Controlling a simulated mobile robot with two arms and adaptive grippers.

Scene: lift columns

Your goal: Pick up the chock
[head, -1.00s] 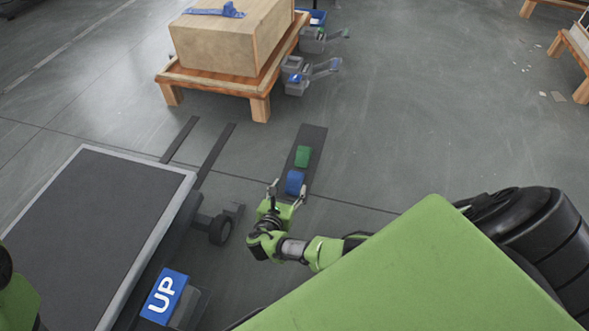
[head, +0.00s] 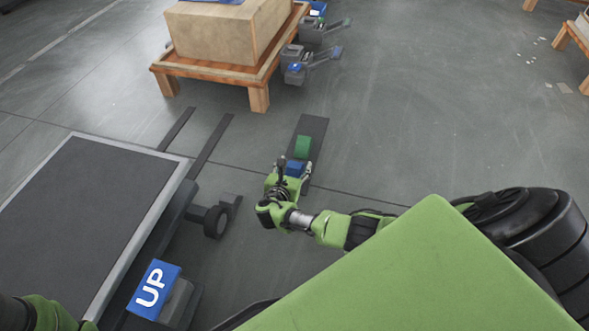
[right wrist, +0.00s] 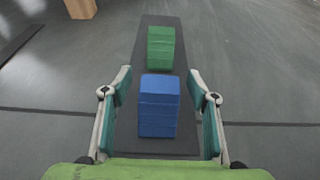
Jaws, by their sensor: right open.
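Two chocks lie on a dark mat (head: 313,127) on the floor, and the task does not say which one is meant. The blue chock (head: 295,168) is nearer to me and the green chock (head: 303,147) is just beyond it. My right gripper (head: 293,172) is open at the blue chock. In the right wrist view the blue chock (right wrist: 159,104) sits between the two spread fingers of the right gripper (right wrist: 160,100), with a gap on each side. The green chock (right wrist: 160,47) is past the fingertips. My left gripper is not clearly in view; only part of a green arm shows at the lower left.
A lift platform (head: 75,215) with a blue UP pedal (head: 154,289) stands at the left. A wooden pallet table (head: 258,97) carrying a large box (head: 215,40) is at the back. Grey pedal units (head: 296,68) stand beside it. The floor right of the mat is clear.

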